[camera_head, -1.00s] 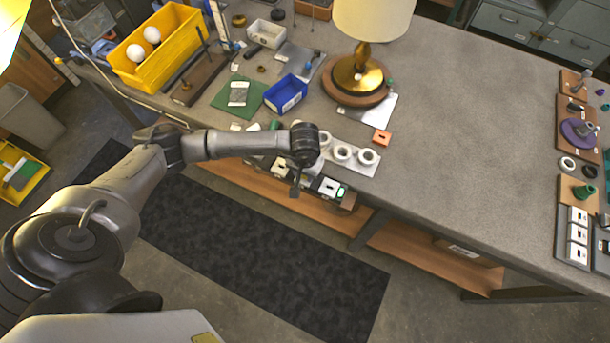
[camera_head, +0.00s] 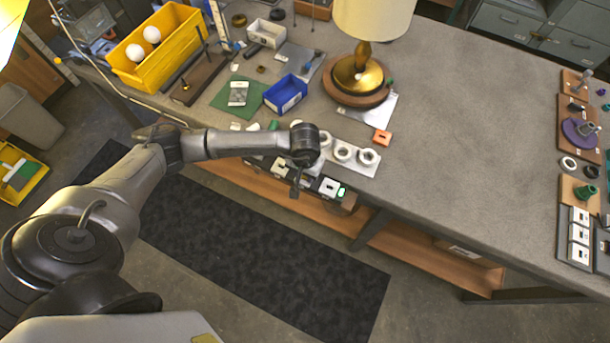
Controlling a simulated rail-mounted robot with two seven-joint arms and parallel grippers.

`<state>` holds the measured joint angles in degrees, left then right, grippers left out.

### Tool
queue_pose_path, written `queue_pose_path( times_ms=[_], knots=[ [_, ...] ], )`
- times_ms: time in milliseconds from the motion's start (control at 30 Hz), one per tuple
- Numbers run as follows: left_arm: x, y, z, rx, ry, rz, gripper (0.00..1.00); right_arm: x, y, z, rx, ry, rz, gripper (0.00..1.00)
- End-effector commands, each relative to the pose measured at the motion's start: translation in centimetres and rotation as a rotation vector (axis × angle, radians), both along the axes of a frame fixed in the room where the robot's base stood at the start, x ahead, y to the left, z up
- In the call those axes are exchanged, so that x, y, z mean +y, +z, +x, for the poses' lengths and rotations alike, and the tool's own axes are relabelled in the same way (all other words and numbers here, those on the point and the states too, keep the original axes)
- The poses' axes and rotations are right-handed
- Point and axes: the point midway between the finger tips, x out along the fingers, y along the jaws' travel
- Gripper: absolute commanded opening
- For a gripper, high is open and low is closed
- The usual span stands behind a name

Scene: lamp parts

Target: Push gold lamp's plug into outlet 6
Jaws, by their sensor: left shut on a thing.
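The gold lamp (camera_head: 365,72) stands upright on a round wooden base near the table's back edge, with a cream shade. A row of outlets with white faces (camera_head: 329,187) runs along the table's front edge; a small green light shows at its right end. My left gripper (camera_head: 294,190) points down at this row, below the dark wrist. It is shut, but the plug in it is too small and hidden to make out. The wrist and forearm cover part of the outlet row. I cannot tell whether plug and outlet touch. My right gripper is not in view.
A plate with white rings (camera_head: 343,153) lies just behind the outlets. A blue bin (camera_head: 286,94), a green mat (camera_head: 226,97) and a yellow crate (camera_head: 172,42) with white bulbs stand at the left. An orange block (camera_head: 382,137) lies nearby. The table's middle right is clear.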

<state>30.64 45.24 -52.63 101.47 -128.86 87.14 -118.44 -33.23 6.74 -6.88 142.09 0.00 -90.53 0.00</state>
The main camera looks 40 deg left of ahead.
Motion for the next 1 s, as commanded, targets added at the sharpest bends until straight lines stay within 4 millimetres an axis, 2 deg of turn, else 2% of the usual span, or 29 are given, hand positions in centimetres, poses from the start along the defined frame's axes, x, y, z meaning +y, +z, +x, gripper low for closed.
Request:
queue_pose_path(
  times_ms=[467, 500, 767, 1000],
  knots=[
    [0.06, -0.24, -0.05, 0.002, 0.001, 0.002, 0.05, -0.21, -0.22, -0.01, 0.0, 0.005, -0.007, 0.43],
    [0.06, -0.24, -0.05, 0.002, 0.001, 0.002, 0.37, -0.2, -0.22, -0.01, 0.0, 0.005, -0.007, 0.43],
    [0.02, -0.17, -0.03, 0.0, 0.0, 0.001, 0.62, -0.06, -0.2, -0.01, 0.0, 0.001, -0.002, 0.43],
    [0.01, -0.09, 0.0, 0.0, 0.0, 0.0, 0.63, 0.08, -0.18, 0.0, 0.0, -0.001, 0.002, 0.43]
  ],
)
